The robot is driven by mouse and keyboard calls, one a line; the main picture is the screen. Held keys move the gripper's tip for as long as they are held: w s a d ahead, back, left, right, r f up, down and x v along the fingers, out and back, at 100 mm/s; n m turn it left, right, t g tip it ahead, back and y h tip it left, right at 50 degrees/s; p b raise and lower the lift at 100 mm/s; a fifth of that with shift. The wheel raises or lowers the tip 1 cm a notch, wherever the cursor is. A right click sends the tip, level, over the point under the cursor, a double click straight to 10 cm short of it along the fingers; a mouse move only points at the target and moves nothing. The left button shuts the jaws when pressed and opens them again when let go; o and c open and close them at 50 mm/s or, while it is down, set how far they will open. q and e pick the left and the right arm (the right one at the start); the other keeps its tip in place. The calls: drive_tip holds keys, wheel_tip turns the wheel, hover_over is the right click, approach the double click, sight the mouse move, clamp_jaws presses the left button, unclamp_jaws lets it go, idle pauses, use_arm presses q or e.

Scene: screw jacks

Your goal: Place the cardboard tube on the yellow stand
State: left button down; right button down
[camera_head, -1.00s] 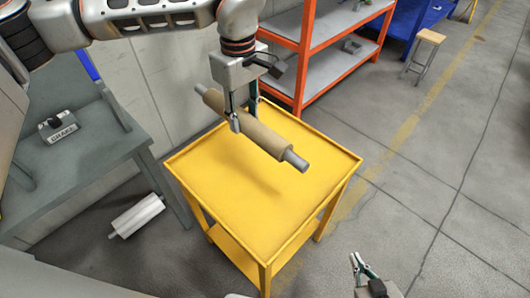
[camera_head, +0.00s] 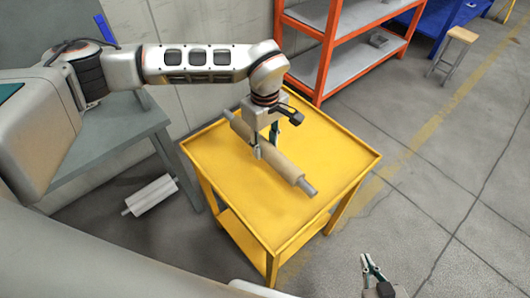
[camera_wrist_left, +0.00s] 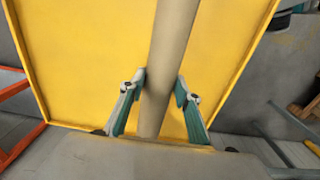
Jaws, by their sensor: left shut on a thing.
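The cardboard tube (camera_head: 284,165) is brown with a grey rod end showing at its lower right end in the head view. It lies slantwise over the top of the yellow stand (camera_head: 335,155), close to the surface; I cannot tell whether it touches. My left gripper (camera_head: 265,150) is shut on the tube near its middle, from above. In the left wrist view the tube (camera_wrist_left: 170,50) passes between the two fingers, with the yellow top behind it. My right gripper (camera_head: 368,265) is low at the right, away from the stand; its finger gap is unclear.
An orange shelf rack (camera_head: 332,50) stands behind the stand. A grey table (camera_head: 120,140) is at the left, partly hidden by my arm. A white roller (camera_head: 150,195) lies on the floor left of the stand. The stand's top is otherwise clear.

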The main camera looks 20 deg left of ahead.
sight(265, 154)
use_arm(q)
wheel_tip(265, 154, down, 4)
drive_tip(key=shift+r, duration=0.1)
use_arm(e)
drive_tip(key=shift+s+f, duration=0.25)
drive_tip(key=shift+f, duration=0.05)
drive_tip(key=shift+s, duration=0.15)
use_arm(q)
drive_tip(key=c, duration=1.5)
unclamp_jaws()
drive_tip(key=shift+f, duration=0.2)
drive_tip(key=shift+o, duration=0.2)
use_arm(e)
drive_tip(key=shift+f, duration=0.1)
